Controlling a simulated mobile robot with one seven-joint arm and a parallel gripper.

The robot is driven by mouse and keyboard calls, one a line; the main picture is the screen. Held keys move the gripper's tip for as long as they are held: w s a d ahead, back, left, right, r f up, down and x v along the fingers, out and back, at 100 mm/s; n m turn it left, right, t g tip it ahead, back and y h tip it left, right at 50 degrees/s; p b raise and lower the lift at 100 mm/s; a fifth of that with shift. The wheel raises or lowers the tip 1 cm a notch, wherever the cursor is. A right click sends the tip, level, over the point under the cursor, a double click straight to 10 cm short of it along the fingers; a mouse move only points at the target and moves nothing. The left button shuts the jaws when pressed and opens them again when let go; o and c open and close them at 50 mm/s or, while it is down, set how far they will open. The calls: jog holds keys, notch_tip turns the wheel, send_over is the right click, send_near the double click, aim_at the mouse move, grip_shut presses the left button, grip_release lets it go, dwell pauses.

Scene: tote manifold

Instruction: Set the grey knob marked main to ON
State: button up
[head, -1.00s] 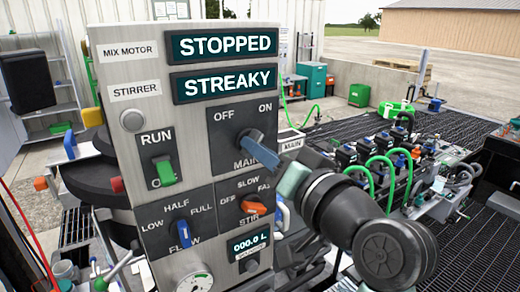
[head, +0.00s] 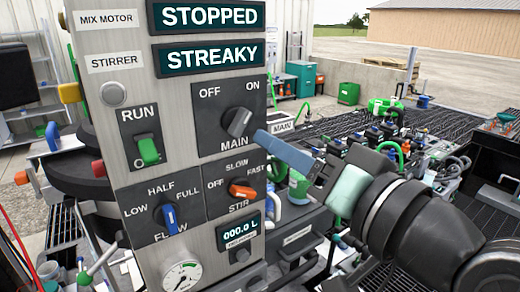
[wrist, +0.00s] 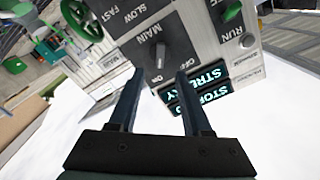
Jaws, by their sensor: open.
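The grey knob marked MAIN (head: 238,122) is on a dark plate on the upright panel, with OFF to its upper left and ON to its upper right. Its ridge seems to lean up and right towards ON, but I cannot be sure of its exact angle. My gripper (head: 262,138) is just right of the knob and apart from it. In the wrist view my gripper (wrist: 158,75) has two dark fingers spread apart with nothing held. The knob (wrist: 159,55) shows upside down, beyond the gap between the fingertips.
The displays read STOPPED (head: 209,16) and STREAKY (head: 208,54). Hoses and valves crowd the rack at right.

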jog(key=shift+b+v, duration=0.55)
jog(key=shift+v, duration=1.75)
jog(key=w+a+r+t+h+b, duration=0.2)
jog(key=w+a+r+t+h, duration=0.1)
jog(key=r+t+h, duration=0.25)
jog(key=s+a+r+n+t+h+b, duration=0.1)
jog(key=s+a+r+t+h, duration=0.3)
jog(key=s+a+r+t, duration=0.25)
notch_tip(320, 180, down, 19)
jog(key=b, duration=2)
jog(key=shift+w+d, duration=0.25)
jog(key=shift+w, duration=0.05)
